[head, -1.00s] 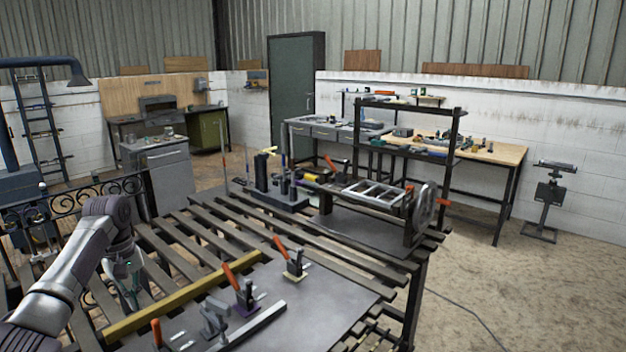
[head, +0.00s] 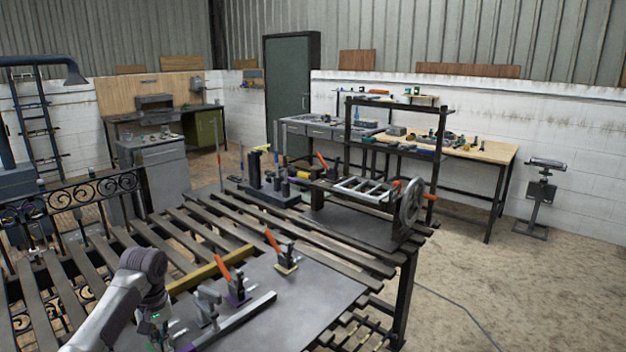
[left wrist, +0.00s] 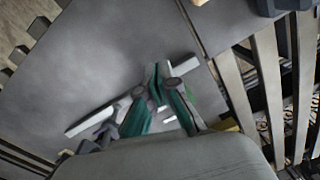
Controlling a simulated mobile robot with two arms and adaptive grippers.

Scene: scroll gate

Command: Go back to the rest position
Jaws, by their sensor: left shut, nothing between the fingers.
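My left arm comes in from the lower left in the head view. My left gripper (head: 158,338) hangs low over the near left part of the grey plate (head: 315,295), partly cut off by the bottom edge. In the left wrist view its teal fingers (left wrist: 158,88) are shut with nothing between them. Below them lie the grey plate and a pale metal bar (left wrist: 92,121), which also shows in the head view (head: 235,318). I cannot tell how high the fingers are above these. My right gripper is not in view.
Toggle clamps with orange handles (head: 284,258) (head: 233,285) stand on the plate, right of my gripper. A yellow bar (head: 212,269) lies behind it on the slatted table (head: 180,232). A black scroll railing (head: 75,197) stands at the left. A bending fixture (head: 365,190) is farther back.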

